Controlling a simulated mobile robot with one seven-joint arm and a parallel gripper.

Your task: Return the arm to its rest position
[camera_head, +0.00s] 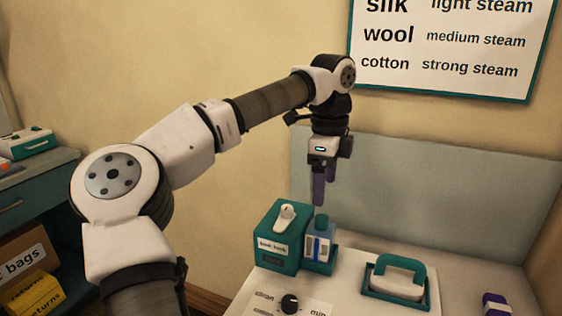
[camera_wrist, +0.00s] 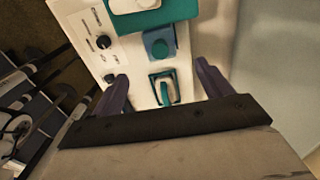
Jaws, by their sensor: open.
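My gripper (camera_head: 323,190) hangs from my raised arm, purple fingers pointing down. It is open and empty, above the back of a white worktop (camera_head: 345,290). Below it stand a teal box (camera_head: 272,248) with a white lever and a label too small to read surely, and a teal-capped blue bottle (camera_head: 320,240) in a teal holder. The fingers touch neither. My arm is extended forward, bent at the elbow.
A teal-handled iron-like thing (camera_head: 398,280) sits in a teal tray at the right. A black dial (camera_head: 290,303) is on the worktop's front. A grey panel (camera_head: 420,190) stands behind. A teal cabinet (camera_head: 35,200) with a yellow box (camera_head: 32,294) is at the left.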

